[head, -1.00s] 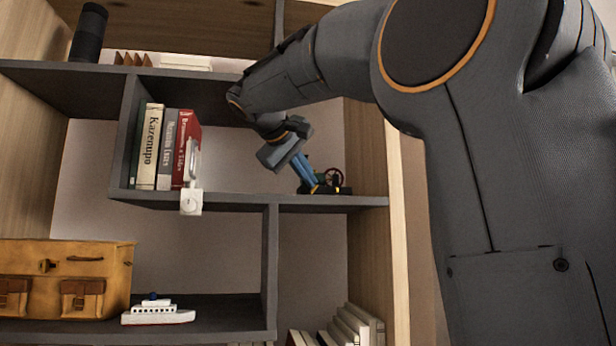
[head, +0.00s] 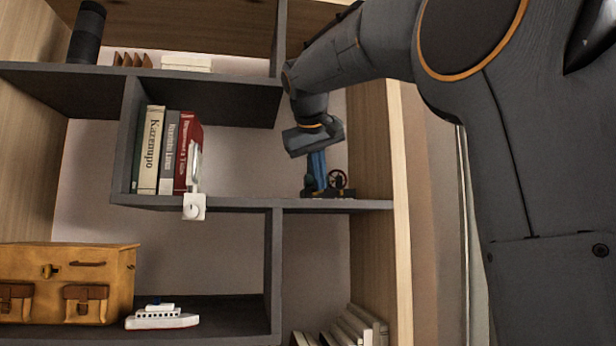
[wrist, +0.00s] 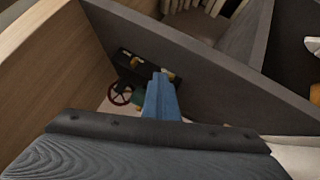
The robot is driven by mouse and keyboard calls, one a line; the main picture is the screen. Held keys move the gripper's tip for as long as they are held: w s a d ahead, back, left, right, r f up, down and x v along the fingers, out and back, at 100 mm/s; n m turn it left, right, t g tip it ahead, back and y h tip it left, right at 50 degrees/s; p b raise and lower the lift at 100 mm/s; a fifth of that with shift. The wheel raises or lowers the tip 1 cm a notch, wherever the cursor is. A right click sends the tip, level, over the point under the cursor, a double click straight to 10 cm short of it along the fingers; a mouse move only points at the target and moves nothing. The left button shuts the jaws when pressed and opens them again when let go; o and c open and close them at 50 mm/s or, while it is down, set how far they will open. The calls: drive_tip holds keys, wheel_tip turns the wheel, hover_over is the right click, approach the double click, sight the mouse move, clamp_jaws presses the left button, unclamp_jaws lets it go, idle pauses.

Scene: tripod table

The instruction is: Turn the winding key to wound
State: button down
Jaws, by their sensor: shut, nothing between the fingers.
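A small dark machine (head: 340,193) with a spoked wheel (head: 338,179) stands on the middle shelf at the right, near the wooden side wall. In the wrist view its dark base (wrist: 128,62), reddish-brown wheel (wrist: 120,94) and small brass-coloured bits show. I cannot make out which part is the winding key or how it is turned. My gripper (head: 320,187) points down with its blue fingers shut and empty, at the machine's left part. In the wrist view the fingertips (wrist: 160,76) overlap the machine's edge and hide part of it; contact cannot be told.
The wooden side wall (head: 368,140) is close on the right, and a shelf board (head: 240,92) lies above to the left. Books (head: 165,150) and a white block with a round dial (head: 194,207) are further left. Shelf space between books and machine is clear.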

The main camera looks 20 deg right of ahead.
drive_tip(key=shift+s+d+f, duration=0.1)
drive_tip(key=shift+d+f, duration=0.2)
drive_tip(key=shift+d, duration=0.15)
idle(1.2)
drive_tip(key=shift+r, duration=0.1)
drive_tip(key=shift+r+p, duration=0.9)
